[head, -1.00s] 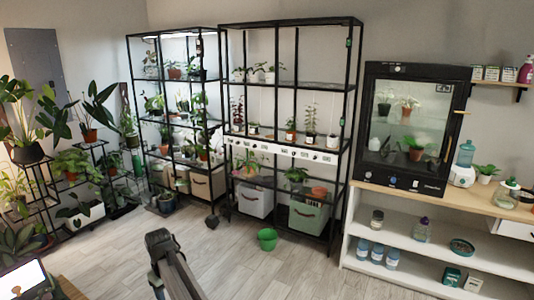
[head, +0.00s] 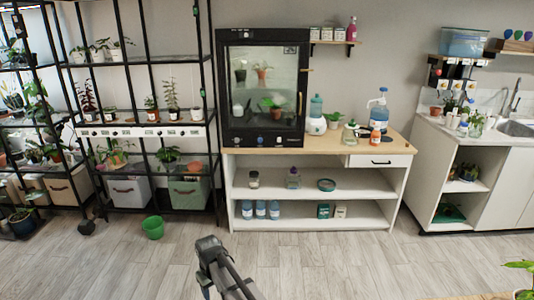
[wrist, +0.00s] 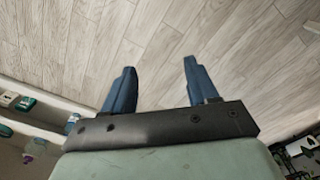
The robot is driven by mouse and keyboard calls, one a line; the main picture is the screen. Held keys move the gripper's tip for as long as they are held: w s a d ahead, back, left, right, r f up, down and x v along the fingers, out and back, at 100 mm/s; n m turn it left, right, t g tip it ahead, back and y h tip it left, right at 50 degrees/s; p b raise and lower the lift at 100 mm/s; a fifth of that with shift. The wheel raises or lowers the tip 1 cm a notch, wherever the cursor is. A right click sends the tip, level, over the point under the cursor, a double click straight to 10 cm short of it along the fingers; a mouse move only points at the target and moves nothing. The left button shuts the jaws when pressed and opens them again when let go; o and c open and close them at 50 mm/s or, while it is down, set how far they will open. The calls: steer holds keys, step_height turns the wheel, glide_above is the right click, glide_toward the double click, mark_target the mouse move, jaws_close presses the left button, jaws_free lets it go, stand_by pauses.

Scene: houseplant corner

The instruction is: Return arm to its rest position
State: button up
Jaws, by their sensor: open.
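My gripper (wrist: 158,84) is open and empty in the wrist view, its two dark blue fingers apart over bare wooden floor. Nothing lies between the fingers. In the head view only part of my arm shows at the bottom centre, low over the floor in front of the white shelf unit; the fingers cannot be made out there.
A white shelf unit (head: 315,225) with a wooden top stands ahead, carrying a black glass cabinet (head: 263,140). A green bucket (head: 152,228) stands on the floor at left, before black plant racks (head: 213,100). A sink counter (head: 500,137) is at right. The floor (head: 330,270) between is clear.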

steer(key=s+d+f+m, duration=0.2)
steer(key=d+m, duration=0.1)
steer(key=d, duration=0.9)
steer(key=s+d+f+m, duration=0.2)
steer(key=s+d, duration=0.1)
steer(key=d, duration=0.9)
steer(key=s+d+f+m, duration=0.2)
steer(key=d+f+m, duration=0.1)
steer(key=d, duration=0.9)
steer(key=s+f+g, duration=0.3)
steer(key=s+f, duration=0.7)
steer(key=s, duration=0.5)
steer(key=s+f+g, duration=0.3)
steer(key=s+f, duration=0.7)
steer(key=s, duration=0.5)
steer(key=shift+a+g, duration=0.15)
steer(key=shift+g, duration=0.25)
